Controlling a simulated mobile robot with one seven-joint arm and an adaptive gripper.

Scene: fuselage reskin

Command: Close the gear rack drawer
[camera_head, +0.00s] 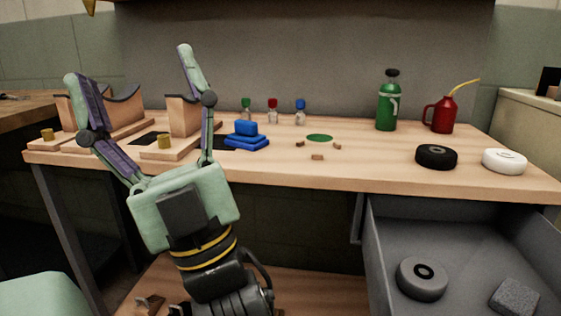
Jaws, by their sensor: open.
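A grey drawer (378,262) stands pulled out below the right side of the workbench. A grey ring-shaped part (422,279) and a rough grey block (514,298) lie inside it. The drawer's front is outside the picture. My gripper (130,68) is at the left, with its two fingers spread wide and pointing up. It is empty and well apart from the drawer. Its fingers show in front of the bench's left part; I cannot tell how close they are to the bench.
The workbench (375,180) carries wooden cradles (125,112), a blue stacked block (246,136), small capped bottles (272,112), a green bottle (387,102), a red oil can (441,114), a black roll (436,157) and a white roll (504,161). A lower wooden shelf (335,287) is left of the drawer.

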